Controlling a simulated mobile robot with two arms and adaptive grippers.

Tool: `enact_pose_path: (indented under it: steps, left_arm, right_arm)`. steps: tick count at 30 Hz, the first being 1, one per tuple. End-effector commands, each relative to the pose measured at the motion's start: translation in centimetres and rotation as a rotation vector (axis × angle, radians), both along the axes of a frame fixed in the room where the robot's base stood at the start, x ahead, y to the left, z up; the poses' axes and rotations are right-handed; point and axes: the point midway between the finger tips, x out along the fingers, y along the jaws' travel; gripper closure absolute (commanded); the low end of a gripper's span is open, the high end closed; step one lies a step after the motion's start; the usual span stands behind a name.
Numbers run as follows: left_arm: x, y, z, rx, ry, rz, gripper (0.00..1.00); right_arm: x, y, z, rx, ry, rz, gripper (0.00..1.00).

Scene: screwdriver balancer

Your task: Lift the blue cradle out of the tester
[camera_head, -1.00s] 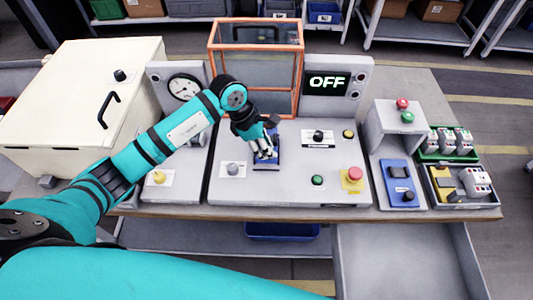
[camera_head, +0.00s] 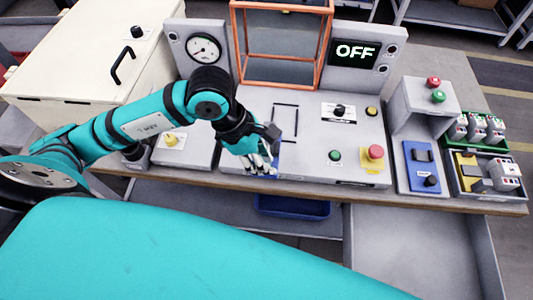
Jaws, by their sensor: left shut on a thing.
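My left gripper (camera_head: 262,166) is shut on the blue cradle (camera_head: 278,158) near the front edge of the tester's top. The gripper covers most of the cradle, so only a thin blue part shows. I cannot tell how high it is above the surface. The tester (camera_head: 305,165) is a light grey panel. A black-outlined rectangular spot (camera_head: 285,122) on it, behind the gripper, is bare. The tester's display (camera_head: 356,50) reads OFF. My right gripper is not in view.
An orange-framed clear guard (camera_head: 282,45) stands at the back. A red button (camera_head: 375,152), a green button (camera_head: 335,155) and a black knob (camera_head: 340,111) are right of the gripper. A cream box (camera_head: 85,65) with a handle stands left. A blue fixture (camera_head: 420,165) is at right.

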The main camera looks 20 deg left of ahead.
Motion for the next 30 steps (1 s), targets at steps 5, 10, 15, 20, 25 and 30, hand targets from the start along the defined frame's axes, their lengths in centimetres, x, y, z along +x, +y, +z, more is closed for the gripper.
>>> enact_pose_path:
  steps: [5,10,15,20,25,30]
  left_arm:
    - [0.1,0.0,2.3,0.000,-0.003,-0.001,1.00]
    - [0.1,0.0,4.0,0.000,-0.003,0.000,1.00]
    - [0.1,0.0,5.7,0.000,-0.003,-0.001,1.00]
    - [0.1,0.0,7.3,0.000,-0.004,-0.002,1.00]
    - [0.1,0.0,9.0,-0.001,-0.004,-0.001,1.00]
    - [0.1,0.0,10.7,0.000,-0.003,-0.001,1.00]
  right_arm:
    - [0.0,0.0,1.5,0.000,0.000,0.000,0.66]
    - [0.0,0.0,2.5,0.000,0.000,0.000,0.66]
    - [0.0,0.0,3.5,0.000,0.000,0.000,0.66]
    - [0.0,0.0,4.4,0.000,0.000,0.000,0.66]
    - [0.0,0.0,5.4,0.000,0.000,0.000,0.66]
    - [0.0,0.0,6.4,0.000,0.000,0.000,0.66]
